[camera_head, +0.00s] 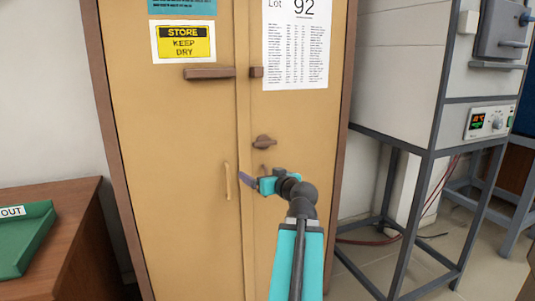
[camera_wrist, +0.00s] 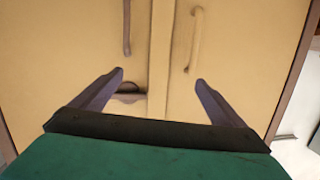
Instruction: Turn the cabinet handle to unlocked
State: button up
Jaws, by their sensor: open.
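The tan two-door cabinet (camera_head: 175,150) stands upright and looks closed. Its brown turn handle (camera_head: 264,142) is on the right door near the seam, its grip roughly horizontal. My gripper (camera_head: 254,177) is open and empty, in front of the doors and a little below the turn handle, apart from it. In the wrist view the open fingers (camera_wrist: 160,78) frame the door seam.
A brown bar (camera_head: 209,73) crosses the left door higher up. A furnace on a grey stand (camera_head: 430,150) is at right; a desk with a green tray (camera_head: 25,240) is at left.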

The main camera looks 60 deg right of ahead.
aim_at(266, 143)
jog(key=s+d+r+h+b, duration=0.1)
jog(key=s+d+r+h, duration=0.1)
jog(key=s+r, duration=0.4)
jog(key=shift+s+d+r+t+h, duration=0.2)
jog(key=shift+s+r+t+h, duration=0.1)
jog(key=shift+s+r, duration=0.15)
jog(key=shift+w+d+p, duration=0.2)
jog(key=shift+w+p, duration=0.05)
jog(key=shift+p, duration=0.1)
jog(key=p+x, duration=0.2)
jog(key=p, duration=0.3)
jog(key=shift+w+d+r, duration=0.1)
jog(key=shift+w+d, duration=0.05)
jog(key=shift+w, duration=0.1)
jog(key=p+x, duration=0.2)
jog(key=p, duration=0.6)
jog(key=shift+w+d, duration=0.1)
jog(key=shift+w, duration=0.05)
jog(key=shift+f+p+x, duration=0.2)
jog(key=shift+p+x, duration=0.4)
jog(key=shift+x, duration=3.55)
jog(key=shift+c, duration=0.5)
jog(key=shift+m, duration=0.3)
jog(key=c, duration=0.9)
